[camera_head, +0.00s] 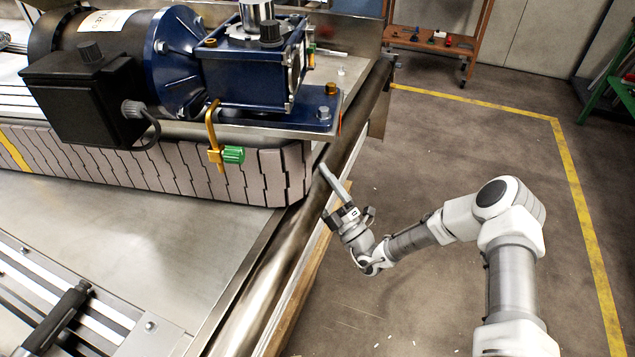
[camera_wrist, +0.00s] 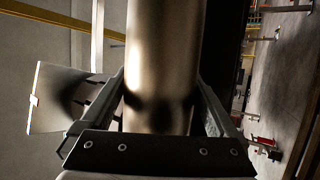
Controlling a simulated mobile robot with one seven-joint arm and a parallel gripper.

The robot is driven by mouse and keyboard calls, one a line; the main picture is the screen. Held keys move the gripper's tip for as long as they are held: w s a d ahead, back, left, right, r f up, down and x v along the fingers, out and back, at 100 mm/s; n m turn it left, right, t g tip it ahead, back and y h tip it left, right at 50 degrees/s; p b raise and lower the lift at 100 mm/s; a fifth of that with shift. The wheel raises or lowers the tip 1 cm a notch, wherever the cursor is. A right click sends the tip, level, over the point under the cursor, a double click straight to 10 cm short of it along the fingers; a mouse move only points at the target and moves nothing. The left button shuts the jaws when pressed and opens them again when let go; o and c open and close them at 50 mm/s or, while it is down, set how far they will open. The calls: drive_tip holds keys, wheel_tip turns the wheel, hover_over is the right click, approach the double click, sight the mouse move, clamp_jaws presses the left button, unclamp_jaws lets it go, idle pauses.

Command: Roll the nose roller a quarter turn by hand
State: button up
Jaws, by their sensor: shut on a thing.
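The nose roller (camera_head: 357,132) is a long, smooth metal cylinder along the conveyor's end edge, running diagonally in the head view. In the wrist view the roller (camera_wrist: 162,60) stands upright through the middle of the picture, between the two fingers. My gripper (camera_head: 326,174) reaches the roller from the floor side, just beyond the corner of the segmented belt. It is shut on the roller, with one finger on each side in the wrist view (camera_wrist: 162,105). The far sides of the fingertips are hidden there by the roller.
A blue gearmotor (camera_head: 255,75) with a dark motor sits above the segmented belt (camera_head: 150,170). An orange cart (camera_head: 430,42) stands at the back. The floor (camera_head: 460,140) on the right is open, marked by yellow lines.

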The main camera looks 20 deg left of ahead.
drive_tip(key=shift+r+n+g+h+p, duration=0.35)
drive_tip(key=shift+n+g+h+p, duration=0.05)
drive_tip(key=shift+p, duration=1.1)
drive_tip(key=n+g+h+p, duration=0.1)
drive_tip(key=p, duration=0.3)
drive_tip(key=shift+f+g, duration=0.1)
drive_tip(key=shift+g, duration=0.3)
drive_tip(key=shift+f+n+g+h+p, duration=0.4)
drive_tip(key=shift+h+p, duration=0.1)
drive_tip(key=shift+h, duration=0.1)
drive_tip(key=o, duration=1)
drive_tip(key=p+v, duration=0.2)
drive_tip(key=v, duration=1.5)
drive_tip(key=shift+s+d+f, duration=0.1)
drive_tip(key=shift+s+d, duration=0.05)
